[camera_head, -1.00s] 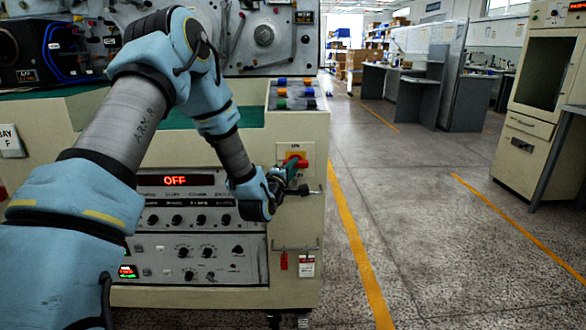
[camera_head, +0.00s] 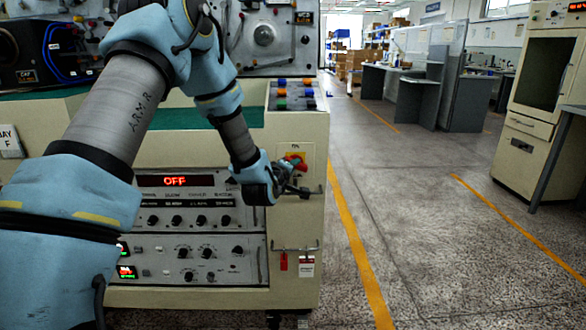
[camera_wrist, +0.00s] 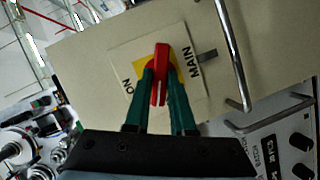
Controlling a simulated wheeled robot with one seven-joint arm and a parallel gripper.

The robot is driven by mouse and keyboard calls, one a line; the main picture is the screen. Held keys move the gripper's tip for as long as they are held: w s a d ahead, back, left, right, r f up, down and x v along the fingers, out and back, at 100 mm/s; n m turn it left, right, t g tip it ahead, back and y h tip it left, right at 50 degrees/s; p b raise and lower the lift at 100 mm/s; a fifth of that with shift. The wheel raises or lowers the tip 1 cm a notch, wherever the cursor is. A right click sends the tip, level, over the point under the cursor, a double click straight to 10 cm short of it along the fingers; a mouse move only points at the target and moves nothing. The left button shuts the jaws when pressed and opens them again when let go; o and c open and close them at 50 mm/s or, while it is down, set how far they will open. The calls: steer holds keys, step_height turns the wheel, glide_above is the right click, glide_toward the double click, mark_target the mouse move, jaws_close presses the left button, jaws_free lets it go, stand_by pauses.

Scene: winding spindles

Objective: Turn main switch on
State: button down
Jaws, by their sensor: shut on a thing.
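The main switch has a red handle (camera_wrist: 160,65) on a yellow and white plate (camera_wrist: 125,58) marked ON and MAIN in the wrist view. My gripper (camera_wrist: 160,88) has its two green fingers on either side of the handle and is shut on it. In the head view the red handle (camera_head: 296,161) shows partly behind my gripper (camera_head: 288,167), on the right end of the cream machine front. The display (camera_head: 175,181) on the control panel reads OFF in red.
A metal bar handle (camera_wrist: 236,60) runs close beside the switch plate. Colored buttons (camera_head: 296,93) sit above the switch. A lower bar with red and white tags (camera_head: 307,266) hangs below. The floor to the right is open.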

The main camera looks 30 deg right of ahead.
steer(key=m, duration=0.1)
steer(key=m+y, duration=0.1)
steer(key=shift+d+r+m+y, duration=0.15)
steer(key=shift+m+y, duration=0.15)
steer(key=shift+m, duration=0.1)
steer(key=m+y+p, duration=0.1)
steer(key=m, duration=0.1)
steer(key=m+y+p, duration=0.1)
steer(key=m+y, duration=0.1)
steer(key=m, duration=0.1)
steer(key=shift+s+d+r+t+p, duration=0.15)
steer(key=shift+d+r+t+p, duration=0.05)
steer(key=shift+t+p, duration=0.1)
steer(key=shift+m+y+p, duration=0.45)
steer(key=shift+m+y, duration=0.15)
steer(key=shift+f, duration=0.1)
steer(key=c, duration=0.8)
jaws_free()
steer(key=shift+o, duration=0.2)
